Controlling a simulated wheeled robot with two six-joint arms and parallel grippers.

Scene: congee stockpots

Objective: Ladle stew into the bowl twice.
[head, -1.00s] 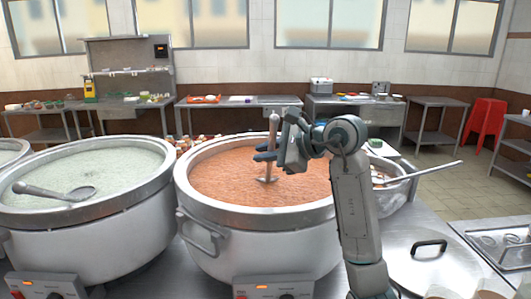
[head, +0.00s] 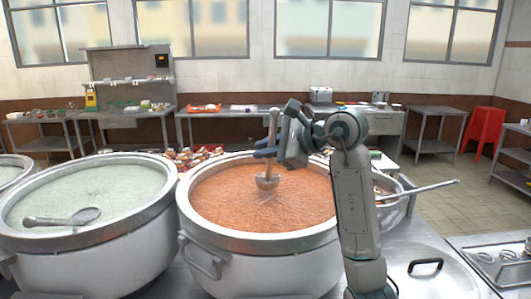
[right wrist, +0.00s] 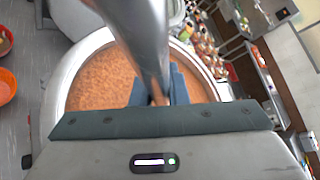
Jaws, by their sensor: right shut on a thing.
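My right gripper (head: 266,153) is shut on the upright handle of a metal ladle (head: 273,126). The ladle's bowl end (head: 267,181) is low over the orange-red stew (head: 225,200) in the middle pot (head: 255,262); whether it still touches the stew is hard to tell. In the right wrist view the ladle handle (right wrist: 145,35) runs up between the gripper fingers (right wrist: 152,92), with the stew (right wrist: 95,78) behind. My left gripper is out of view. I cannot make out a serving bowl for certain.
A pot of pale porridge (head: 70,262) stands at left with a spoon (head: 62,217) on it. Right of the stew pot, partly behind my right arm, is a metal basin (head: 397,210) with a long handle sticking out. A lid (head: 428,285) lies at front right.

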